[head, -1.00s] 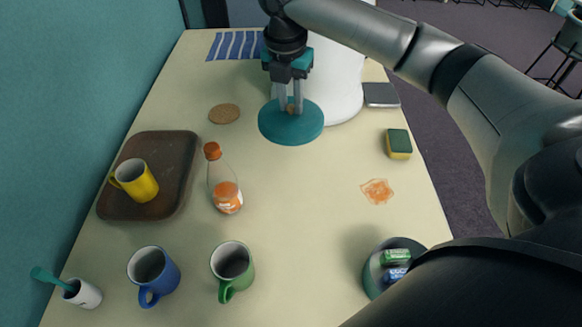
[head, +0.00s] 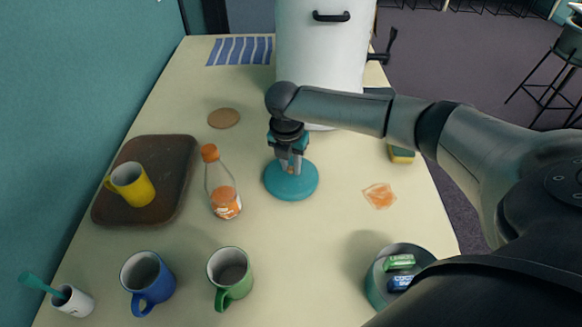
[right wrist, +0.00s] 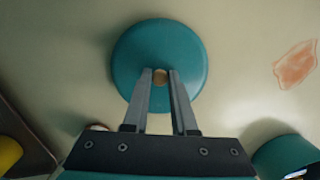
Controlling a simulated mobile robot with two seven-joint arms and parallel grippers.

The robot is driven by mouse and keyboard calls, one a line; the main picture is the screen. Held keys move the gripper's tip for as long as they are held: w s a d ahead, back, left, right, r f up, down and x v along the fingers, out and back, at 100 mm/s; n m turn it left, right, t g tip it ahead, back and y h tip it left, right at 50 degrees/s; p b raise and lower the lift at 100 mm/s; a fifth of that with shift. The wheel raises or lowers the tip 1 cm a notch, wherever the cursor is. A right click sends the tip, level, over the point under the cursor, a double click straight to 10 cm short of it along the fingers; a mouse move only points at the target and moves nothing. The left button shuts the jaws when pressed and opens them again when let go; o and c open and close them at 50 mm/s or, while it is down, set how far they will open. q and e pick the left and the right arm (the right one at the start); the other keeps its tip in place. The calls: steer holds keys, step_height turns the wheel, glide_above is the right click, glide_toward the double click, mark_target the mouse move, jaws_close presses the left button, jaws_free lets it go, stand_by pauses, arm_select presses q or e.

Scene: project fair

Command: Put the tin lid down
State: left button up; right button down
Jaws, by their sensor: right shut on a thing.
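The tin lid (head: 293,184) is a round teal disc with a small tan knob. It is over the middle of the table, right of the orange bottle; I cannot tell for sure whether it touches the table. My right gripper (head: 289,168) points down and is shut on the lid's knob. In the right wrist view the lid (right wrist: 158,50) is below the two fingers (right wrist: 160,78), with the knob between the tips. The open round teal tin (head: 374,285) at the front right holds a green and a blue packet; my arm hides part of it. My left gripper is not in view.
A bottle with orange contents (head: 223,190) stands close left of the lid. A cork coaster (head: 224,118), an orange stain (head: 379,195), a sponge (head: 401,155), a blue mug (head: 147,280), a green mug (head: 231,275) and a brown tray (head: 170,160) are around. A white urn (head: 320,60) stands behind.

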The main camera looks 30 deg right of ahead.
mark_target(288, 179)
steer(key=shift+f, duration=0.45)
steer(key=shift+f, duration=0.15)
steer(key=c, duration=0.7)
jaws_free()
steer(key=r, duration=0.4)
steer(key=a+r+p, duration=0.1)
steer(key=r, duration=0.3)
steer(key=s+r, duration=0.1)
steer(key=r, duration=0.3)
steer(key=shift+a+r+p, duration=0.15)
steer(key=shift+a+p, duration=0.1)
steer(key=shift+p, duration=0.15)
